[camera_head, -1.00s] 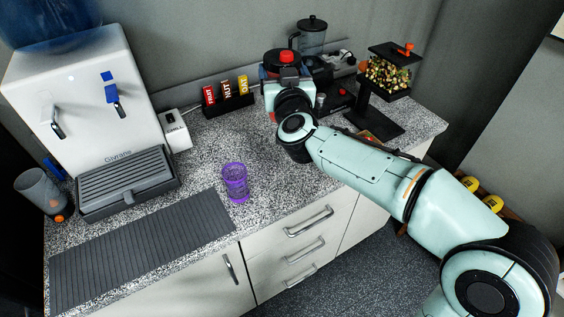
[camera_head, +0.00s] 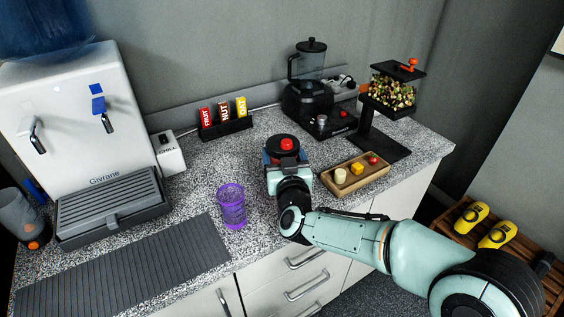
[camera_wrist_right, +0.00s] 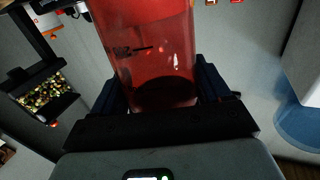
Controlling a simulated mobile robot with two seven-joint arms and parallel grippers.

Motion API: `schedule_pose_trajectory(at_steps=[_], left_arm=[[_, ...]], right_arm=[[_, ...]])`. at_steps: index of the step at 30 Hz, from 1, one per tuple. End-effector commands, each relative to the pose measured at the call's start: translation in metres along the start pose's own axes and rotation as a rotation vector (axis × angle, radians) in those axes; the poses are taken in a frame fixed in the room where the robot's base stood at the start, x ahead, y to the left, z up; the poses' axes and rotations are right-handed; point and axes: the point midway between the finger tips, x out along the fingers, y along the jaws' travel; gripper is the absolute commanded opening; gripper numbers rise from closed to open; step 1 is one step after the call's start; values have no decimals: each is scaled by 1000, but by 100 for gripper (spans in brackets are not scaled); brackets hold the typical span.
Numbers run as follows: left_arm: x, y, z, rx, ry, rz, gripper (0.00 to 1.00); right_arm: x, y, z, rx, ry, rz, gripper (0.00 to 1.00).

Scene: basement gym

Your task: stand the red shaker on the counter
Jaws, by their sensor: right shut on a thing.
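The red shaker shows from above in the head view as a black lid with a red cap (camera_head: 287,144). In the right wrist view its see-through red body (camera_wrist_right: 150,45) fills the space between the fingers. My right gripper (camera_head: 284,160) is shut on it, with a dark finger on each side of the body. The shaker is over the speckled counter (camera_head: 195,180), right of the purple tumbler. Its base is hidden by my gripper in the head view, so I cannot tell whether it touches the counter. My left gripper is not in view.
A purple tumbler (camera_head: 232,207) stands just left of my right gripper. A wooden tray (camera_head: 379,180) with small food pieces lies to its right. A blender (camera_head: 306,97), a bar rack (camera_head: 226,130) and a black stand (camera_head: 383,147) are behind. A ribbed mat (camera_head: 130,273) covers the front left.

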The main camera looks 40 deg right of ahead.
Motion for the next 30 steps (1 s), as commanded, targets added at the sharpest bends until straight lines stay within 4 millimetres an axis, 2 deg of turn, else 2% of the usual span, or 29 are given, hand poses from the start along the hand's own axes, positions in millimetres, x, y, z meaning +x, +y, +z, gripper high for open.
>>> schedule_pose_trajectory(at_steps=[3,16,17,18,19,29,30], left_arm=[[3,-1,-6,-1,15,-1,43],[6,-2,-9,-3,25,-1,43],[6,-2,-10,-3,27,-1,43],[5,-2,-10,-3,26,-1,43],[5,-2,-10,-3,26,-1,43],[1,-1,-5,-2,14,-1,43],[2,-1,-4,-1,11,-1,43]], right_arm=[[0,0,8,1,4,1,17],[0,0,10,1,5,0,17],[0,0,11,1,2,0,80],[0,0,11,1,2,0,93],[0,0,10,1,2,0,100],[0,0,6,1,2,0,100],[-5,0,6,1,3,-1,100]])
